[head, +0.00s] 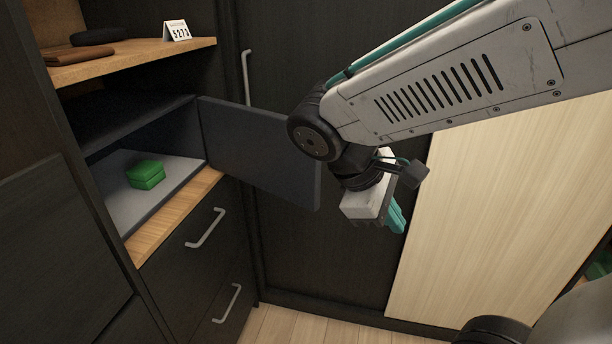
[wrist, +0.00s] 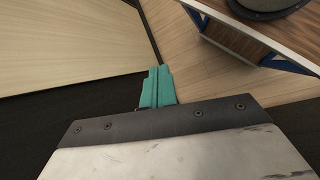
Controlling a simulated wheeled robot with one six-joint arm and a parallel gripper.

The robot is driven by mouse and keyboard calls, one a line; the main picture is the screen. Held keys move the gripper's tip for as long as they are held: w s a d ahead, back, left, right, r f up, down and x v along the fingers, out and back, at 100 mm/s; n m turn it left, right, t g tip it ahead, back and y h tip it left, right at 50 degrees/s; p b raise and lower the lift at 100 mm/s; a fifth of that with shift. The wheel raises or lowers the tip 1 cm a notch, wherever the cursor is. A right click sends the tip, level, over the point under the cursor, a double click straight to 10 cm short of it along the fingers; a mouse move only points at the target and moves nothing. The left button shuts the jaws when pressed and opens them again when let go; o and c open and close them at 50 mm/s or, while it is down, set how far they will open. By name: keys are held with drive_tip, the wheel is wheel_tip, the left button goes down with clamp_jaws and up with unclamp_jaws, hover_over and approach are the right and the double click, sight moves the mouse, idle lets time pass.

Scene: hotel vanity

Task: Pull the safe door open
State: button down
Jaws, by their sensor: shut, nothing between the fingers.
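The safe door (head: 262,150) is a dark grey panel in the head view. It stands swung wide out from the safe's opening, hinged on the right side. Inside the safe, a green box (head: 146,174) sits on the light grey floor. My gripper (head: 397,219) has teal fingers and is to the right of the door's free edge, apart from it. In the wrist view its fingers (wrist: 157,87) are together with nothing between them. My arm hides a little of the door's upper right corner.
A wooden shelf (head: 130,62) above the safe holds a number card (head: 176,30), a brown wallet-like item (head: 79,55) and a dark round item (head: 98,36). Drawers with handles (head: 205,228) are below. A pale wood panel (head: 500,210) stands at right.

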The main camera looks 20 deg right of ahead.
drive_tip(key=w+a+f+n+t+h, duration=0.1)
drive_tip(key=w+a+n+t+h, duration=0.25)
drive_tip(key=w+n+h, duration=0.45)
drive_tip(key=n+t, duration=0.8)
drive_tip(key=n, duration=0.1)
approach(312, 171)
drive_tip(key=x, duration=0.7)
